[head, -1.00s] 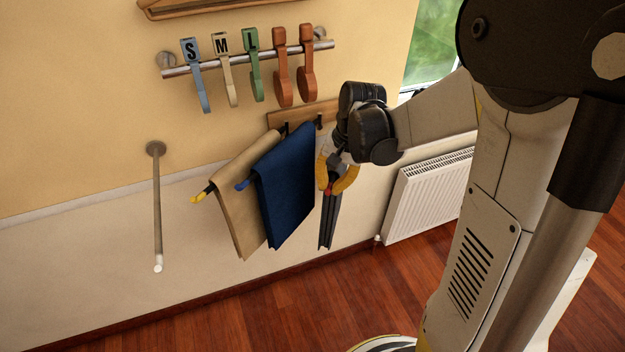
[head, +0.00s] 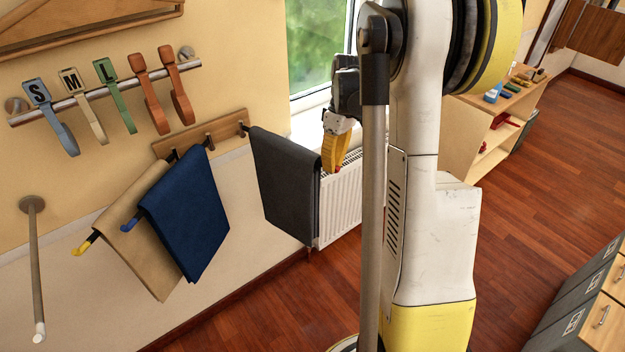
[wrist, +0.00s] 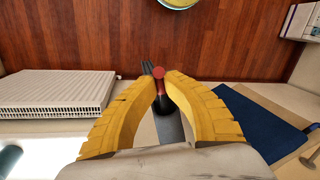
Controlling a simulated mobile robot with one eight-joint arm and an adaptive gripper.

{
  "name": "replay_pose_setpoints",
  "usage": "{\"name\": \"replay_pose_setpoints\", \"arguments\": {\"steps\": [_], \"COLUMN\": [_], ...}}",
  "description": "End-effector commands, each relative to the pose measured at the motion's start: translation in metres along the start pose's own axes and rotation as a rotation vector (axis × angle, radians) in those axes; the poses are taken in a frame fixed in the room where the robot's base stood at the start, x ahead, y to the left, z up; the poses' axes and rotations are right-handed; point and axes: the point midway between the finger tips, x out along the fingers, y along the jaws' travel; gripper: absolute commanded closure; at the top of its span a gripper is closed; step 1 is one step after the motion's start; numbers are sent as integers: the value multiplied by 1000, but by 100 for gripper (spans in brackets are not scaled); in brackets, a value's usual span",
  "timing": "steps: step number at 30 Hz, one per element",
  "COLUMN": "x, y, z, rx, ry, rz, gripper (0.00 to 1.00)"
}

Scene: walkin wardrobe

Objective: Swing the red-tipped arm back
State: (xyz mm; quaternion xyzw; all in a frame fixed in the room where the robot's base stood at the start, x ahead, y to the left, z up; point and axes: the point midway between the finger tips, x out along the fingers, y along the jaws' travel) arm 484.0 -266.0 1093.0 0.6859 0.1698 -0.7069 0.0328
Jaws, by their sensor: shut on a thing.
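The red-tipped arm carries a dark grey cloth (head: 285,185) and hangs from the wooden wall board (head: 205,137). In the wrist view its red tip (wrist: 158,72) shows between my yellow fingers. My gripper (head: 333,168) is shut on this arm near its tip, and the fingers (wrist: 160,88) sit on both sides of it. In the head view the fingers hide most of the tip. The grey cloth spreads to the right from the board, apart from the blue cloth (head: 188,215).
A yellow-tipped arm (head: 85,245) with a tan cloth (head: 140,235) and the blue cloth's arm (head: 130,224) point left. A white radiator (head: 342,200) stands right behind the grey cloth. A metal rod (head: 36,270) juts out at left.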

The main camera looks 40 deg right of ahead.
Motion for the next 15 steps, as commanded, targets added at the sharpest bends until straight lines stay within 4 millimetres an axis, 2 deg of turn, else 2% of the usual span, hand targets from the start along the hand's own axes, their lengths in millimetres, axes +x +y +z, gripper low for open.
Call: {"name": "replay_pose_setpoints", "arguments": {"steps": [1, 6, 15], "x": [-1, -7, -12], "y": [12, 40, 63], "z": [0, -3, -8], "rx": [-25, -112, -183], "ry": [-6, -22, -35], "rz": [1, 1, 2], "gripper": [100, 100, 100]}}
